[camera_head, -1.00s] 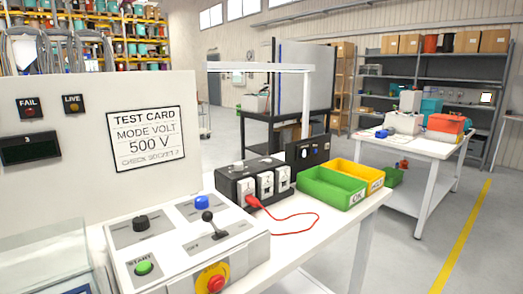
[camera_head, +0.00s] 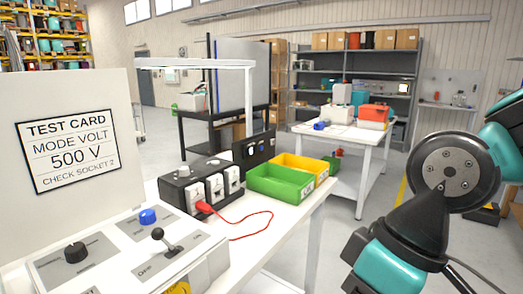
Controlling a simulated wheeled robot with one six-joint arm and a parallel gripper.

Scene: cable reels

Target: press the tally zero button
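No button reads clearly as the tally zero button, as the small labels are not legible. A dark panel box (camera_head: 260,147) stands at the back of the white bench and has a pale round part on its front. A blue button or knob (camera_head: 148,216) sits on the control panel (camera_head: 128,245) at the near left. The panel also carries a black knob (camera_head: 75,252) and a black lever (camera_head: 166,240). My arm's teal and black links rise at the right, apart from the bench; my gripper is out of view.
A black socket box (camera_head: 180,184) with a red cable (camera_head: 240,236) is on the bench. Green (camera_head: 279,183) and yellow (camera_head: 305,167) bins sit beside it. A test card (camera_head: 66,149) stands at the left under no obstruction. A white lamp frame (camera_head: 196,63) spans above the sockets.

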